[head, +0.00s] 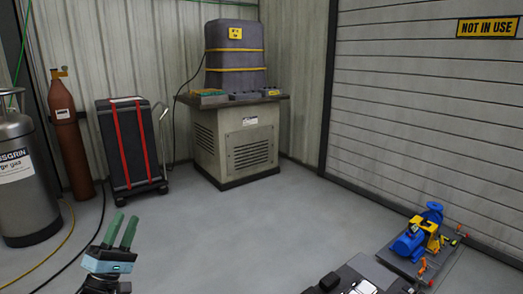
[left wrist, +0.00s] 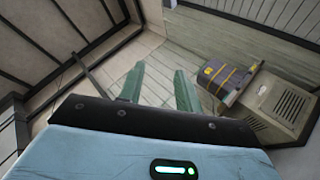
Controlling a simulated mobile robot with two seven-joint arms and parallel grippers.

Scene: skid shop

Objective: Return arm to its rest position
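My left gripper (head: 120,232) shows at the lower left of the head view, with two green fingers pointing up. The fingers stand apart with nothing between them. In the left wrist view the left gripper (left wrist: 159,85) also shows open and empty, tilted toward the walls and ceiling. It is in free air, apart from any object. My right gripper cannot be made out in either view.
A grey cabinet (head: 240,145) with a strapped grey case (head: 235,55) stands at the back. A black wheeled case (head: 130,145), a brown cylinder (head: 68,135) and a steel tank (head: 25,190) stand left. A blue pump (head: 411,242) sits at right. The middle floor is clear.

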